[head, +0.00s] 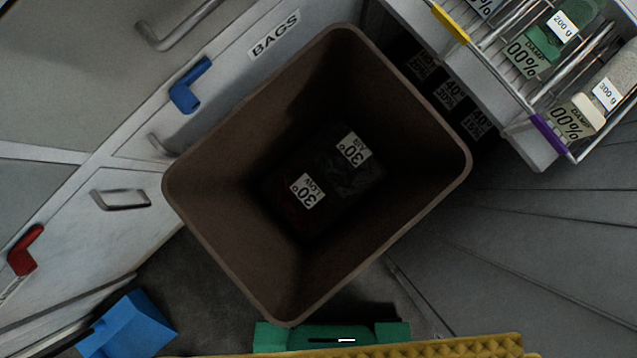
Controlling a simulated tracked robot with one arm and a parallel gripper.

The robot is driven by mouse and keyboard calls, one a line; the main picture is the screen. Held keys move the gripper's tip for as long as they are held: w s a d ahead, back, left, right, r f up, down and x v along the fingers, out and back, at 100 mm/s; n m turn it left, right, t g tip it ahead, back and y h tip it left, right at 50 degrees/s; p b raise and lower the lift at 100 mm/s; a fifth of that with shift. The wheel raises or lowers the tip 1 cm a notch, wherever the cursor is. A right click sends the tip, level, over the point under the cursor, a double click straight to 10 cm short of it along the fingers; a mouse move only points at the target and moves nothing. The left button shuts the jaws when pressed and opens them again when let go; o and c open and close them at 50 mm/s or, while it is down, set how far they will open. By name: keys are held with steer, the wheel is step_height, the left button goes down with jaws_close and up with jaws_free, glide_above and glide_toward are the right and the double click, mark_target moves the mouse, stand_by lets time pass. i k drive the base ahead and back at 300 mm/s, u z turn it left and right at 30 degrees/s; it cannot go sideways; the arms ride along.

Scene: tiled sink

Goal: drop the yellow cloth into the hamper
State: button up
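The yellow cloth (440,346), with a waffle texture, runs along the bottom edge of the head view, close to the camera. My gripper (334,337) shows as a green piece behind the cloth's upper edge; the cloth is gripped against it, and the rest of the gripper is hidden or out of frame. The hamper (240,268) is a brown open bin seen from above, tilted in the picture. Its near lower rim is just above my gripper. Dark items labelled 30° (352,148) lie on its bottom.
A wire rack (490,75) with labelled green and beige cloths is at upper right. A blue object (130,325) is at lower left. Grey panels lie right of the hamper.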

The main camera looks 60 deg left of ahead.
mark_target(328, 180)
steer(key=z, duration=0.35)
steer(key=k, duration=1.75)
steer(key=u, duration=0.2)
steer(key=i, duration=2.15)
